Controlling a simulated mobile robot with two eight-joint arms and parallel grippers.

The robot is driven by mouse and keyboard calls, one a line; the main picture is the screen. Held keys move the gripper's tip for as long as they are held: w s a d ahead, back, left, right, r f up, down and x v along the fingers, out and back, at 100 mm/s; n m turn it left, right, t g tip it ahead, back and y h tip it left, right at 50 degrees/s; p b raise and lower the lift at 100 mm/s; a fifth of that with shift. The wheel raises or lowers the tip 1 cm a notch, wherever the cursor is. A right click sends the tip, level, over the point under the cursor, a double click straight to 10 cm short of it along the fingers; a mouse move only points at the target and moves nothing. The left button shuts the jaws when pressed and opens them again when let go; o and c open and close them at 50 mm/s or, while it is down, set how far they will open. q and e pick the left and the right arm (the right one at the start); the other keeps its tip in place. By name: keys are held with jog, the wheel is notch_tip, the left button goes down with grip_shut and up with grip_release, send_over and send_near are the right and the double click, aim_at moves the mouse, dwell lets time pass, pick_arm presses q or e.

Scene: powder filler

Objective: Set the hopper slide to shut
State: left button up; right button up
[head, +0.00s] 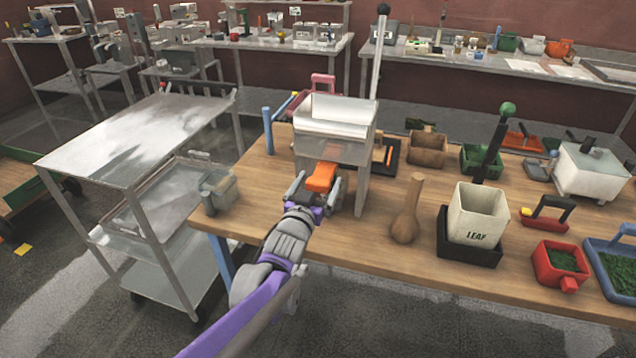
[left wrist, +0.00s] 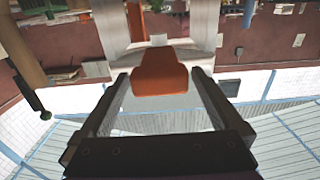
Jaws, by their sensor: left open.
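The hopper (head: 333,122) is a pale, partly see-through box on light legs, near the left end of the wooden table. Its slide has an orange tab (head: 321,177) that sticks out at the front, below the box. My left gripper (head: 317,187) is open at the tab. In the left wrist view the orange tab (left wrist: 160,74) lies between the tips of my two open fingers (left wrist: 160,84), with a gap showing on each side. Most of the slide behind the tab is hidden under the hopper. My right gripper is not in view.
A brown flask-shaped object (head: 405,215) stands right of the hopper. Beyond it is a white bin marked LEAF (head: 477,220). A tall lever (head: 378,55) rises behind the hopper. A grey metal cart (head: 130,145) stands to the left.

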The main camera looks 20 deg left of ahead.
aim_at(323, 172)
pick_arm(q)
grip_shut()
dwell(0.3)
jog(key=shift+w, duration=0.1)
jog(key=w, duration=0.4)
jog(key=shift+w, duration=0.1)
jog(key=shift+r, duration=0.1)
jog(key=shift+c, duration=1.4)
grip_release()
jog(key=shift+o, duration=1.4)
jog(key=shift+w, duration=0.1)
